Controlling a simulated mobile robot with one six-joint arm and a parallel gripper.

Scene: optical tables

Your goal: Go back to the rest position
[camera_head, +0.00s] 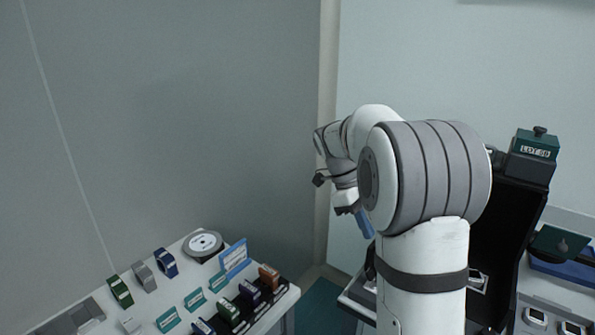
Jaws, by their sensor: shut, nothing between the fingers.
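My arm rises at the right of centre in the head view, and its wrist bends to the left and down. My gripper (364,226) hangs below the wrist, its blue fingertip part pointing down. It is shut and empty, in the air in front of the pale wall, right of the left table (284,302). My arm hides part of what lies behind and below it.
The left table holds several small coloured blocks, a round black-and-white disc (203,244) and a blue-and-white card (234,258). At right, a dark green box (534,145) labelled "LOT" sits atop a black panel (507,240). A right bench (545,290) carries small items.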

